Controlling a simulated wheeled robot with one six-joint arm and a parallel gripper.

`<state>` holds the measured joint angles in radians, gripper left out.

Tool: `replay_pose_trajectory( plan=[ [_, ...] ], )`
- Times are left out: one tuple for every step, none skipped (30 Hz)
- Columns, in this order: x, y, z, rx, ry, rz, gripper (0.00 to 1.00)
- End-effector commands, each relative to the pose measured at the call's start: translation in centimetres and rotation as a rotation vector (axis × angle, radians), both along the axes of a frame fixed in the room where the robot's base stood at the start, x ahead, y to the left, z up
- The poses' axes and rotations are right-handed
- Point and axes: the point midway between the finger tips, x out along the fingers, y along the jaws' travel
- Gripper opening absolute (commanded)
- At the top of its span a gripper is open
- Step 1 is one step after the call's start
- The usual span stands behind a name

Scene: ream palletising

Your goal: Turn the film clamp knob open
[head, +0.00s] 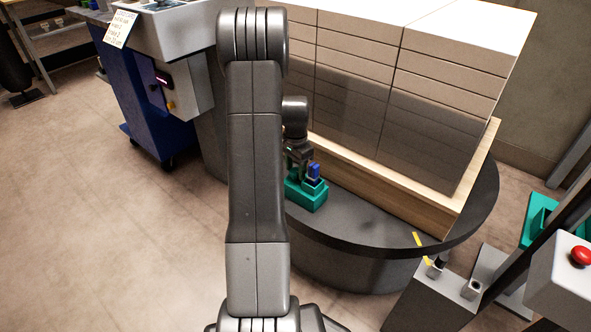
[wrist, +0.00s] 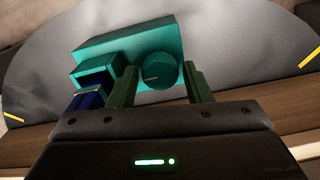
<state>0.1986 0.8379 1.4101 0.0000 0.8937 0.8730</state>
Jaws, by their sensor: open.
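The teal film clamp (head: 306,194) sits on the dark round turntable, near the left end of the wooden pallet. Its blue part (head: 314,172) stands on top. In the wrist view the clamp body (wrist: 120,46) lies ahead, with the blue part (wrist: 90,99) at left. The round teal knob (wrist: 158,75) bears a short pale line, roughly level in the picture. My gripper (wrist: 162,72) is open, with one finger on each side of the knob. A gap shows at the right finger; contact at the left is unclear. My arm hides part of this in the head view.
Stacked paper reams (head: 400,80) stand on the wooden pallet (head: 385,185) right behind the clamp. The turntable (head: 350,218) has a yellow edge mark. A blue cart (head: 150,110) stands at left, and a red button box (head: 570,270) at right. The left floor is clear.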

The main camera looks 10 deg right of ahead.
Motion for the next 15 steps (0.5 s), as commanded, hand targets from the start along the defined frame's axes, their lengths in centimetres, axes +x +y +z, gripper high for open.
replay_pose_trajectory(
  plan=[
    [0.00,0.00,-0.01,0.000,0.000,0.000,0.45],
    [0.00,0.00,0.00,0.000,0.000,0.000,0.45],
    [0.00,0.00,0.02,0.000,0.000,0.000,0.45],
    [0.00,0.00,0.02,0.000,0.000,0.000,0.45],
    [0.00,0.00,0.02,0.000,0.000,0.000,0.45],
    [0.00,0.00,0.02,0.000,0.000,0.000,0.41],
    [0.00,0.00,0.03,0.000,0.000,0.000,0.35],
    [0.00,0.00,0.03,0.000,0.000,0.000,0.29],
    [0.00,0.00,0.03,0.000,0.000,0.000,0.22],
    [0.00,0.00,0.03,0.000,0.000,0.000,0.16],
    [0.00,0.00,0.03,0.000,0.000,0.000,0.13],
    [0.00,0.00,0.04,0.000,0.000,0.000,0.13],
    [0.00,0.00,0.04,0.000,0.000,0.000,0.13],
    [0.00,0.00,0.05,0.000,0.000,0.001,0.13],
    [0.00,0.00,0.06,0.000,0.000,0.003,0.13]
  ],
)
